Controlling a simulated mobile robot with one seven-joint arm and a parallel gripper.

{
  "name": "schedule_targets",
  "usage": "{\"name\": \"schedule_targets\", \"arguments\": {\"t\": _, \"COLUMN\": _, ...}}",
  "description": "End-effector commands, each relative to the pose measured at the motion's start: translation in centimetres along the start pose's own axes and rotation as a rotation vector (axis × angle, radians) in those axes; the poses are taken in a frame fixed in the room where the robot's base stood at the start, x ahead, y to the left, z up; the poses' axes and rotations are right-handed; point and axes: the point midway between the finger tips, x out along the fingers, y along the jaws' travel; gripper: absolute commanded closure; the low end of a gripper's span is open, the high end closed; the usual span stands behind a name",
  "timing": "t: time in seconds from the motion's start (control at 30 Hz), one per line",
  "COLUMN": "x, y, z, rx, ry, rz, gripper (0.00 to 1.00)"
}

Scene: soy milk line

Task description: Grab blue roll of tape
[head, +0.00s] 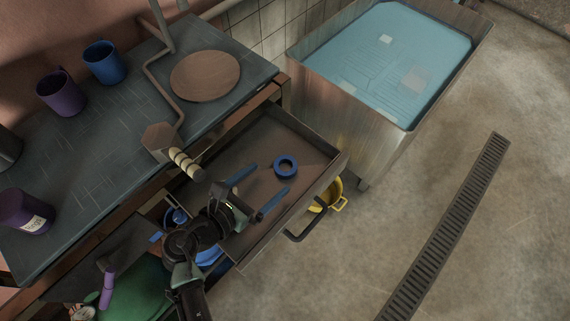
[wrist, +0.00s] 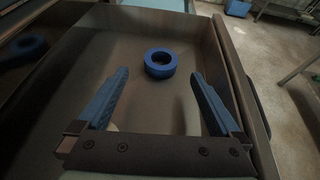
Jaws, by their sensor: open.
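The blue roll of tape (head: 286,166) lies flat in the open drawer (head: 262,135), toward its far right part in the head view. In the wrist view the roll (wrist: 160,63) sits ahead of my gripper (wrist: 163,82), roughly centred between the two blue fingers. My gripper (head: 258,186) is open and empty over the drawer. The roll is beyond the fingertips and no contact shows. The roll is fully visible, with its round hole facing up.
The drawer's walls (wrist: 233,75) surround the roll. A counter with mugs (head: 105,62) and a round board (head: 205,76) is at the left. A metal basin of water (head: 400,60) stands at upper right. Open floor lies right.

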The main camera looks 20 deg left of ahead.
Motion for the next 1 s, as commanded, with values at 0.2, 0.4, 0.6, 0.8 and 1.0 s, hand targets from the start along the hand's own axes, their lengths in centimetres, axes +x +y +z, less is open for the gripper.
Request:
{"name": "schedule_targets", "arguments": {"t": 0.2, "x": 1.7, "y": 0.0, "z": 0.1, "rx": 0.002, "ry": 0.0, "rz": 0.0, "gripper": 0.0}}
{"name": "schedule_targets", "arguments": {"t": 0.4, "x": 4.6, "y": -0.3, "z": 0.2, "rx": 0.003, "ry": 0.0, "rz": -0.002, "gripper": 0.0}}
{"name": "schedule_targets", "arguments": {"t": 0.6, "x": 6.5, "y": -0.2, "z": 0.1, "rx": 0.003, "ry": 0.001, "rz": 0.002, "gripper": 0.0}}
{"name": "schedule_targets", "arguments": {"t": 0.8, "x": 6.5, "y": -0.2, "z": 0.1, "rx": 0.003, "ry": 0.001, "rz": 0.002, "gripper": 0.0}}
{"name": "schedule_targets", "arguments": {"t": 1.0, "x": 6.5, "y": -0.2, "z": 0.1, "rx": 0.003, "ry": 0.001, "rz": 0.002, "gripper": 0.32}}
